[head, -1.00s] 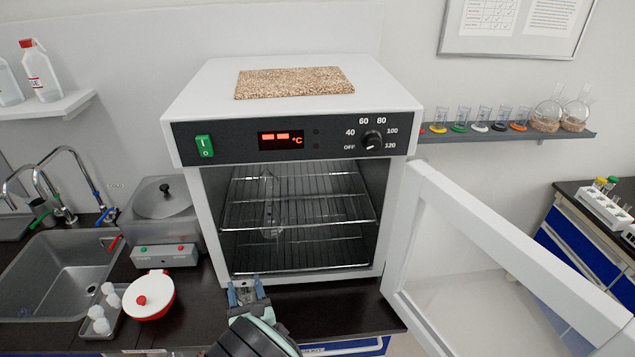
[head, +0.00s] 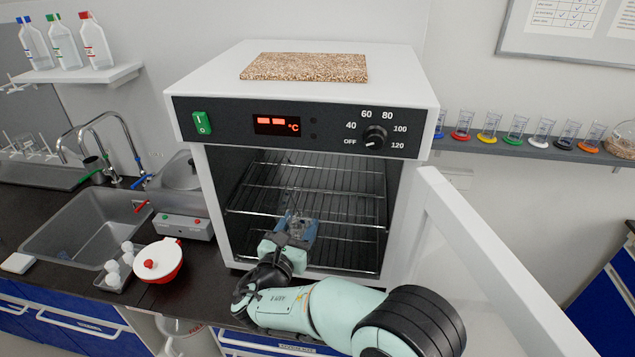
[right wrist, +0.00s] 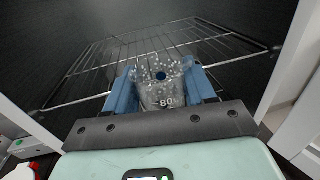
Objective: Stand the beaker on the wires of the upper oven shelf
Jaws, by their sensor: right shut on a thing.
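The clear glass beaker (right wrist: 162,92), with an "80" mark, sits between the blue fingers of my right gripper (right wrist: 165,95) in the right wrist view. In the head view my right gripper (head: 298,226) is at the open oven front, near the front edge of the upper wire shelf (head: 335,190). The beaker is hard to make out there. The upper shelf is empty where I can see it. Wires also show behind the beaker in the right wrist view (right wrist: 80,82). I cannot tell whether the beaker touches them. My left gripper is out of view.
The oven (head: 180,155) has its glass door (head: 470,260) swung open to the right, beside my arm. The lower wire shelf (head: 350,253) lies below.

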